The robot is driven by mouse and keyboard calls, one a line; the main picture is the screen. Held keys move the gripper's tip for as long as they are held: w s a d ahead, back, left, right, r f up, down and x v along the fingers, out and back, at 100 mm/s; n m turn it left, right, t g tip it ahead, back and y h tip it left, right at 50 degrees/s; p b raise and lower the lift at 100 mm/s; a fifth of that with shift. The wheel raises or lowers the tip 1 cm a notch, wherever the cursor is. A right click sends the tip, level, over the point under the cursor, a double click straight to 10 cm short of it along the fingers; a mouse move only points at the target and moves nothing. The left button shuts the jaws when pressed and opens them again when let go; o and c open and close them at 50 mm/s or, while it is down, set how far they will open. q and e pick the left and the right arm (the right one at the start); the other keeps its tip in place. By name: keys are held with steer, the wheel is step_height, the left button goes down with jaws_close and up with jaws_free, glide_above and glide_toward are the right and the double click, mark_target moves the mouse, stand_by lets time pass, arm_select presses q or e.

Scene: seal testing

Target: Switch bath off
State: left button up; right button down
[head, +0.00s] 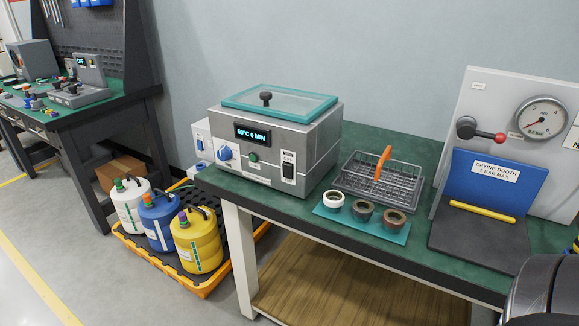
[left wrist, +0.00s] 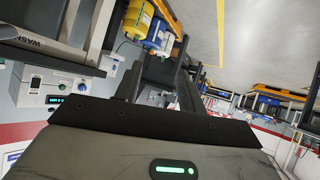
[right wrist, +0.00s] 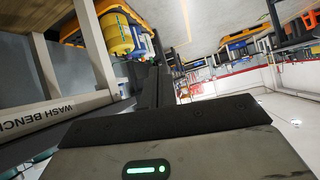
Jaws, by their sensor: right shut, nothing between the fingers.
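The bath (head: 320,140) is a grey metal box with a teal-rimmed glass lid (head: 280,102), closed, on the green bench. Its display (head: 252,134) is lit and seems to read 50°C 6 MIN. A black rocker switch (head: 288,172) sits at the right of its front panel, beside a green button (head: 253,156) and a blue knob (head: 225,153). The rocker's position is too small to tell. My left gripper (left wrist: 158,80) appears open and empty in the left wrist view. My right gripper (right wrist: 155,88) is shut and empty.
A wire basket (head: 378,180) with an orange handle and a teal mat (head: 330,213) with three rings lie right of the bath. Several bottles stand in a yellow-edged tray (head: 205,291) on the floor at left.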

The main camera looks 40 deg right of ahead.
mark_target(287, 171)
arm_select(q)
steer(key=shift+a+r+p, duration=0.25)
steer(key=shift+r+p, duration=0.05)
steer(key=shift+p, duration=0.95)
arm_select(e)
steer(key=w+d+r+m+t+h, duration=0.2)
steer(key=w+d+r+m+h, duration=0.3)
steer(key=w, duration=0.6)
steer(key=w+d+r+m+t+h, duration=0.3)
steer(key=w+d+r+m+h, duration=0.2)
steer(key=w+d+r, duration=0.5)
steer(key=w+m, duration=0.1)
steer(key=m, duration=0.1)
steer(key=shift+d+r+m, duration=0.15)
steer(key=shift+r+m, duration=0.25)
arm_select(q)
steer(key=shift+r, duration=0.1)
arm_select(e)
steer(key=shift+w+d, duration=0.1)
steer(key=shift+w, duration=0.05)
